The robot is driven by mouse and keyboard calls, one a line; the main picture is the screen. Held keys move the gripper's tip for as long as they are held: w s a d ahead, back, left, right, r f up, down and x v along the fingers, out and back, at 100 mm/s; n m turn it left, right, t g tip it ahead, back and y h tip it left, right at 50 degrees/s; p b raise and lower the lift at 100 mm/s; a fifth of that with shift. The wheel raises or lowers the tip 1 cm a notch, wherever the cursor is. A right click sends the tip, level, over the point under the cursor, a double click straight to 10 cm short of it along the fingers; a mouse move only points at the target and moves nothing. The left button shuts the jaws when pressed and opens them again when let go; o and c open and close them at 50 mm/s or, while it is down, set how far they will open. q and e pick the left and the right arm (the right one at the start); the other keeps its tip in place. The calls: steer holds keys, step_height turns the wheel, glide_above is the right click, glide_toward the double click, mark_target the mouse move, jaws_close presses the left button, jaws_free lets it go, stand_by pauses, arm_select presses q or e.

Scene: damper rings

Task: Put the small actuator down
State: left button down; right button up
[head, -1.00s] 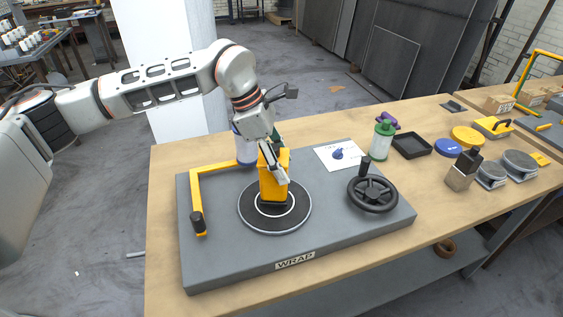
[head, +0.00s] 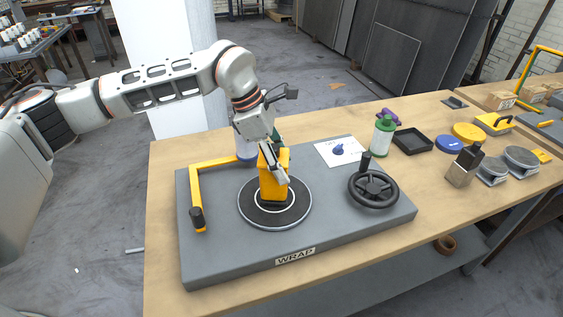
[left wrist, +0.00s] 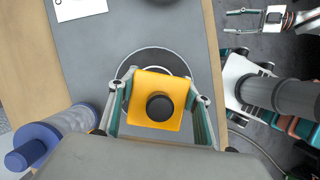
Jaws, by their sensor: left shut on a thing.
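The small actuator is an orange-yellow block (head: 273,188) with a round black knob on top, which shows in the left wrist view (left wrist: 159,108). It stands upright over the middle of the dark round turntable (head: 247,208), inside its white ring. Its base looks at or very near the disc; I cannot tell whether it bears on it. My left gripper (head: 274,165) reaches down from above and is shut on the block, one finger on each side in the left wrist view (left wrist: 159,112). My right gripper (left wrist: 232,21) is open and empty, away from the bench, in that view.
The grey WRAP base (head: 345,227) carries the turntable, a yellow bracket (head: 195,180) at left and a black handwheel (head: 373,189) at right. A green-capped bottle (head: 382,137) and black tray (head: 412,141) are farther right.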

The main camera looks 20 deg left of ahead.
arm_select(q)
steer(key=c, duration=0.9)
jaws_free()
steer(key=shift+s+f, duration=0.1)
steer(key=shift+f, duration=0.15)
steer(key=v, duration=1.2)
steer(key=shift+d+r, duration=0.1)
steer(key=shift+r, duration=0.15)
steer(key=shift+c, duration=0.5)
jaws_close()
